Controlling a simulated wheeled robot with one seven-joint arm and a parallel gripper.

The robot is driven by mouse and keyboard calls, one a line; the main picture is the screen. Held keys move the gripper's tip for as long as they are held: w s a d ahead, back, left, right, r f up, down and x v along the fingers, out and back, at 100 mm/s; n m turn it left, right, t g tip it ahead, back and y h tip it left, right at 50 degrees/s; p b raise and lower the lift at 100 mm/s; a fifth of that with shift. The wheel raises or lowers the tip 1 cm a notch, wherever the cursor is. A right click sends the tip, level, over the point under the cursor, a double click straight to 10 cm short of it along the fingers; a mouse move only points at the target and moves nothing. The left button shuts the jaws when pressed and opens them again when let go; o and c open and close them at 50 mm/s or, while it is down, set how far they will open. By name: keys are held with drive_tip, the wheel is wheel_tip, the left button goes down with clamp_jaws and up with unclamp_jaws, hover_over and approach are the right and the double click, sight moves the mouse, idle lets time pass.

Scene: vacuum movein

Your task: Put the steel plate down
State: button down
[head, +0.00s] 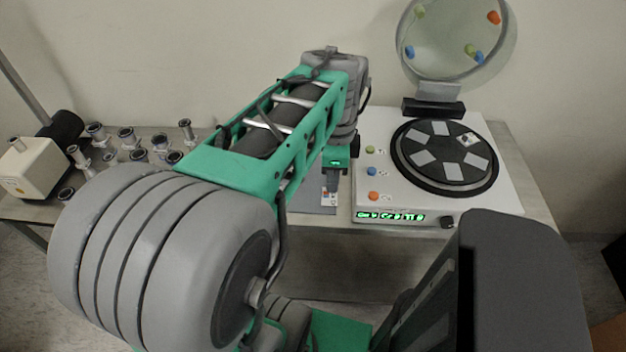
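My gripper (332,182) points down over the bench, just left of the white machine. A small pale piece with dark and red marks (329,199) shows right at its fingertips; it may be the steel plate, but it is too small to be sure. I cannot tell whether the fingers grip it or stand over it. Beneath is a flat grey sheet or mat (308,200), partly hidden by my arm. The machine's round black platter (445,157) carries several grey rectangular plates (425,178). One of them, at upper right, has a small marked piece (467,140) on it.
The white machine (375,140) has coloured buttons and a lit green display. Its round clear lid (455,40) stands raised at the back. Several metal vacuum fittings (127,138) and a cream pump (35,168) occupy the bench's left. My arm hides the bench's middle.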

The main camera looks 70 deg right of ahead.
drive_tip(key=w+d+f, duration=0.1)
drive_tip(key=d+f, duration=0.1)
drive_tip(key=w+d+f, duration=0.1)
drive_tip(key=d+f, duration=0.1)
drive_tip(key=w+d+f, duration=0.1)
drive_tip(key=d+f, duration=0.1)
drive_tip(key=shift+w+d+f, duration=0.25)
drive_tip(key=shift+w+d, duration=0.05)
drive_tip(key=shift+w+d+f, duration=0.1)
drive_tip(key=shift+d+f, duration=0.05)
drive_tip(key=shift+f, duration=0.8)
drive_tip(key=shift+w+d+f, duration=0.1)
drive_tip(key=shift+f, duration=0.85)
drive_tip(key=shift+f, duration=0.2)
drive_tip(key=c, duration=1.6)
unclamp_jaws()
drive_tip(key=shift+c, duration=0.2)
drive_tip(key=shift+r, duration=0.1)
